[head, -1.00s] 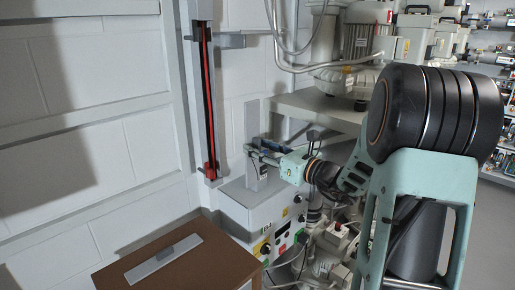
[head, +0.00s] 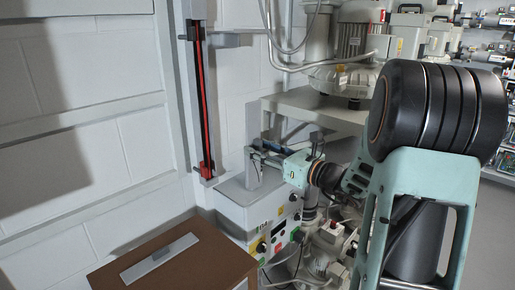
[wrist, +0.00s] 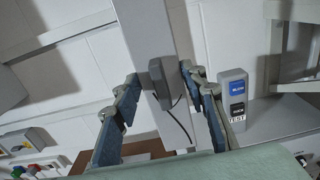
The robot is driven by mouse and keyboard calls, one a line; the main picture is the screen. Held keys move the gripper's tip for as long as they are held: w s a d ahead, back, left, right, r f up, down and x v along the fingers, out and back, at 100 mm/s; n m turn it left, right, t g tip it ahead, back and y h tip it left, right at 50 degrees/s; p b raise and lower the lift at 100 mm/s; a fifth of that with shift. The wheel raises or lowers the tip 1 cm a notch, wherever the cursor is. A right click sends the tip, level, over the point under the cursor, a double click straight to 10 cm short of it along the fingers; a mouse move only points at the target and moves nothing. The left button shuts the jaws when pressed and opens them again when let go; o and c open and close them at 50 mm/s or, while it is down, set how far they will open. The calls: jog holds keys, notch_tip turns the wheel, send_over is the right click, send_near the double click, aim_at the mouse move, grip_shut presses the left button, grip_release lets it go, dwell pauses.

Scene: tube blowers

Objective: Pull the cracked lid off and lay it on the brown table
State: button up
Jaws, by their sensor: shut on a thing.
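My gripper (wrist: 160,78) is shut on a long light grey lid (wrist: 146,22), at the dark block-like handle (wrist: 157,84) on its face. Thin dark lines run below the handle; I cannot tell whether they are the crack. In the head view my gripper (head: 258,152) holds the lid (head: 256,176) upright above the control box, apart from the open channel with a red strip (head: 203,105) in the wall column. The brown table (head: 205,264) stands at the lower left. The table edge (wrist: 135,150) shows low in the wrist view.
The grey control box (head: 240,220) with coloured buttons stands right of the table. A switch box with a blue and a black button (wrist: 237,95) is right of my fingers. A shelf with blowers (head: 350,75) is behind. The front of the tabletop has bare room.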

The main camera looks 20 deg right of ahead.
aim_at(261, 149)
jog(key=shift+v, duration=2)
